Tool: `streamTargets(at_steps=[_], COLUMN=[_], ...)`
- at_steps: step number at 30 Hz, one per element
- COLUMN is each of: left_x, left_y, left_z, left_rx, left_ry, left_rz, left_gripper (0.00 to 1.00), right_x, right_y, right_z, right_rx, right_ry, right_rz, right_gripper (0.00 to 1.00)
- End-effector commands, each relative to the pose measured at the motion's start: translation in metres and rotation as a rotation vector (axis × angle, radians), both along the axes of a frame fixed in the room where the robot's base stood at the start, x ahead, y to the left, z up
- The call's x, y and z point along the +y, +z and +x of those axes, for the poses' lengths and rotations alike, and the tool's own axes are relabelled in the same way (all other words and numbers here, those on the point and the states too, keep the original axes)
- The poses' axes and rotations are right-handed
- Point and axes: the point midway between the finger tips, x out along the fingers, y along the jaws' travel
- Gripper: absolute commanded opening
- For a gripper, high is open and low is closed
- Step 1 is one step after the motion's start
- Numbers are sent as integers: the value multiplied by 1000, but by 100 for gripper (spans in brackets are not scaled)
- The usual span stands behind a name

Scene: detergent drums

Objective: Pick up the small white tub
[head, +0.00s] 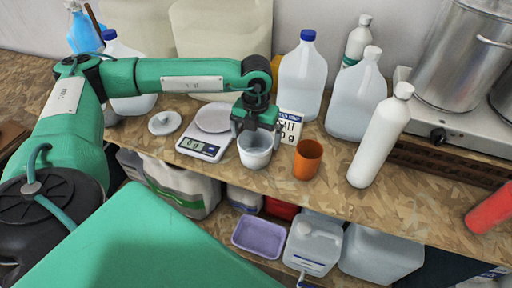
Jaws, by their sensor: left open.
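The small white tub (256,156) stands upright near the front edge of the wooden bench, in the middle of the head view. My left gripper (256,133) is over the tub, pointing down, with its open fingers at the left and right of the rim. I cannot tell whether the fingers touch the tub. The far part of the rim is hidden behind the gripper. My right gripper is not in view.
A kitchen scale (203,146) stands left of the tub, with a white lid (165,123) beyond it. An orange cup (307,160) and a salt box (291,126) are close on the right. A white bottle (380,138) stands farther right. A purple tray (259,237) lies below.

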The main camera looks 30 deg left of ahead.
Motion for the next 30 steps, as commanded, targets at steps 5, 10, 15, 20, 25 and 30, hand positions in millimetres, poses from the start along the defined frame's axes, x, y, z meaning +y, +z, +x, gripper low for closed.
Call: streamTargets(at_steps=[5, 10, 15, 20, 25, 30], left_x=[0, -1, -1, -1, -1, -1], left_y=[-9, -30, -52, -57, -56, -56], left_z=[-1, -3, -3, -2, -2, -2], left_rx=[3, 2, 1, -1, 0, 0], left_ry=[0, -2, -1, 0, 0, 0], left_rz=[0, 1, 0, -1, -1, -1], left_gripper=[100, 100, 100, 100, 88, 67], right_x=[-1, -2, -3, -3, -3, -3], right_y=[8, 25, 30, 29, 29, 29], right_z=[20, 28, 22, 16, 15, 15], right_rx=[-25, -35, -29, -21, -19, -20], right_ry=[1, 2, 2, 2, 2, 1], right_rz=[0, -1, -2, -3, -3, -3], right_gripper=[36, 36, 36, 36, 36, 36])
